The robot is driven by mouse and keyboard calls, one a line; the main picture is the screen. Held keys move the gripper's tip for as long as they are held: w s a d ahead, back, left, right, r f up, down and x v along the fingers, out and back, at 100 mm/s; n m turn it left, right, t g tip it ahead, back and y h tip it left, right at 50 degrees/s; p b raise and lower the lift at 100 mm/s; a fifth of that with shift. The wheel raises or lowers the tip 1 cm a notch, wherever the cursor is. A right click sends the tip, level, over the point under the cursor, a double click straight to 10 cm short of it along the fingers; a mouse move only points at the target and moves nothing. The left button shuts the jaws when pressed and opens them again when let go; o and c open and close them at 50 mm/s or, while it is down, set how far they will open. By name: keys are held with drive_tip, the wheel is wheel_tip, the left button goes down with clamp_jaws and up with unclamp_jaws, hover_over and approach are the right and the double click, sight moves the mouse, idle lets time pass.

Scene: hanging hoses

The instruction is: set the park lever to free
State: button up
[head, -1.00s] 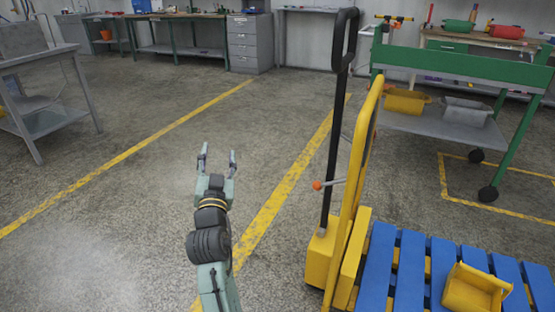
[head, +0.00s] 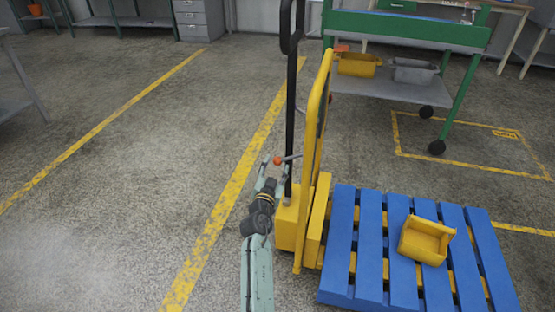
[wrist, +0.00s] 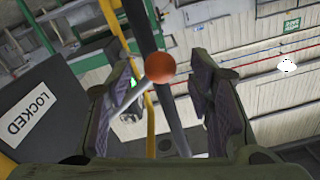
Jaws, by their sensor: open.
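The park lever is a thin grey rod with an orange ball knob (head: 278,160), on the yellow pallet truck (head: 288,222) in the head view. My gripper (head: 273,176) is at the knob, its fingers open. In the wrist view the orange knob (wrist: 160,67) lies between the two spread fingers of my gripper (wrist: 168,92), with a visible gap on each side. The lever's rod (wrist: 128,103) runs down-left from the knob, partly behind the left finger. A dark plate with a white "LOCKED" label (wrist: 30,112) shows at left in the wrist view.
The truck's black handle (head: 291,95) and yellow frame (head: 314,130) rise close beside my gripper. A blue pallet (head: 345,240) bearing a yellow bin (head: 425,240) lies right. A green cart (head: 410,28) stands behind. The floor at left is clear.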

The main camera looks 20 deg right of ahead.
sight(278, 162)
drive_tip(key=shift+x, duration=1.7)
clamp_jaws()
